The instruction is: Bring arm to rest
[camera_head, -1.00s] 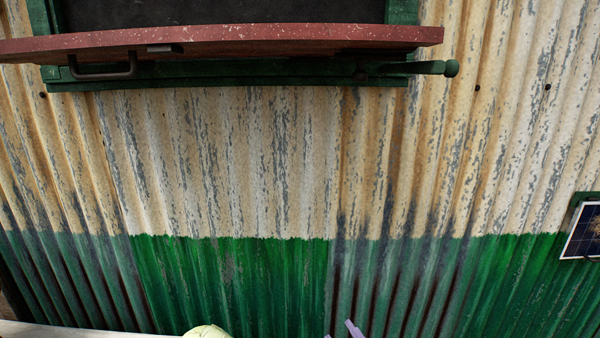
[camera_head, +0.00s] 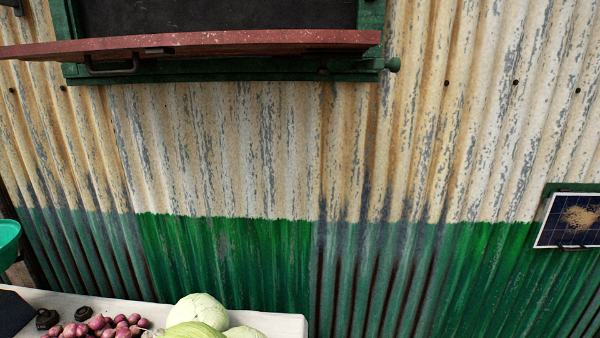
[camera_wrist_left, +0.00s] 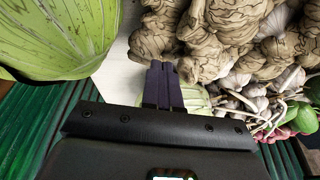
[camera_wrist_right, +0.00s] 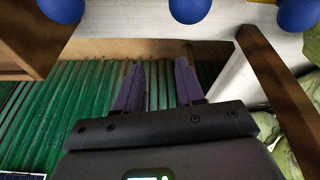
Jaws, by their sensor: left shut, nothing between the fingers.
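My left gripper (camera_wrist_left: 163,84) shows in the left wrist view with its dark fingers together and nothing between them. It is over a pale table surface (camera_wrist_left: 122,76), between a large green cabbage (camera_wrist_left: 62,35) and a heap of brown knobbly roots (camera_wrist_left: 215,35). My right gripper (camera_wrist_right: 158,82) shows in the right wrist view with its two fingers apart and empty. Green corrugated wall (camera_wrist_right: 85,100) lies beyond it. Neither gripper is in the head view.
In the head view, a table (camera_head: 285,322) at the bottom left bears cabbages (camera_head: 198,310), red onions (camera_head: 112,326) and dark weights (camera_head: 47,318). A green pan (camera_head: 6,236) is at the left edge. Blue round things (camera_wrist_right: 188,10) and wooden beams (camera_wrist_right: 265,65) are near my right gripper.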

